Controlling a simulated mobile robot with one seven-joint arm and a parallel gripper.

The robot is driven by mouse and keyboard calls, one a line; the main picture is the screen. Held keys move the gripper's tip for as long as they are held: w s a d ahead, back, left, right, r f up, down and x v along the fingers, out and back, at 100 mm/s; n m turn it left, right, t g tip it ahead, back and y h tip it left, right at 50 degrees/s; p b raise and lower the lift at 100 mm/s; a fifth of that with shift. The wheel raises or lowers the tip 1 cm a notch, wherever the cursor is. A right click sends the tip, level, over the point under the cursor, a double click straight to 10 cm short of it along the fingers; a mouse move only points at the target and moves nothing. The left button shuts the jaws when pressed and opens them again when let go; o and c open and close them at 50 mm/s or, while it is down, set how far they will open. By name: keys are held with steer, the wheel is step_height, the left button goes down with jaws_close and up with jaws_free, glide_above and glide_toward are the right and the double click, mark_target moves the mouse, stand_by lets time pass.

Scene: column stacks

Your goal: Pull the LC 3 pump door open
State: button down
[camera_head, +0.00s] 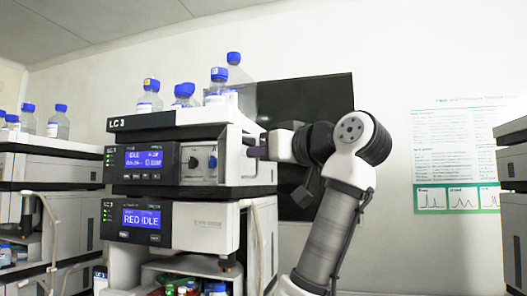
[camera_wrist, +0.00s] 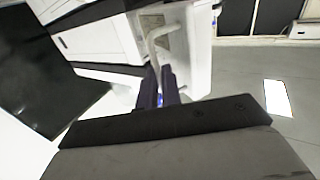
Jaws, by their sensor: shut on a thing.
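The LC 3 stack (camera_head: 172,122) stands in the middle of the head view. Its upper module, the pump (camera_head: 150,162), has a dark panel with a blue IDLE display. Right of the display, two round pump heads, one light and one dark, show in a bay (camera_head: 198,162). My gripper (camera_head: 257,152) reaches in from the right and is shut at the bay's right side, by the pale door edge (camera_head: 232,158). I cannot tell how far the door stands open.
Blue-capped bottles (camera_head: 183,95) stand on top of the stack. A second module (camera_head: 142,216) reading RED IDLE sits below the pump, with a pale tube (camera_head: 262,235) at its right. Other instruments stand at left (camera_head: 45,165) and right (camera_head: 513,165). A dark screen (camera_head: 300,105) is behind.

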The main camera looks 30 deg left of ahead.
steer(key=shift+a+f, duration=0.1)
steer(key=shift+a, duration=0.1)
steer(key=c, duration=1.6)
jaws_free()
steer(key=shift+w+a+f, duration=0.15)
steer(key=shift+w+a, duration=0.05)
steer(key=shift+a, duration=0.15)
steer(key=b+v, duration=0.5)
steer(key=v, duration=0.9)
steer(key=shift+s+d+r, duration=0.1)
steer(key=shift+d+r, duration=0.05)
steer(key=shift+r, duration=0.05)
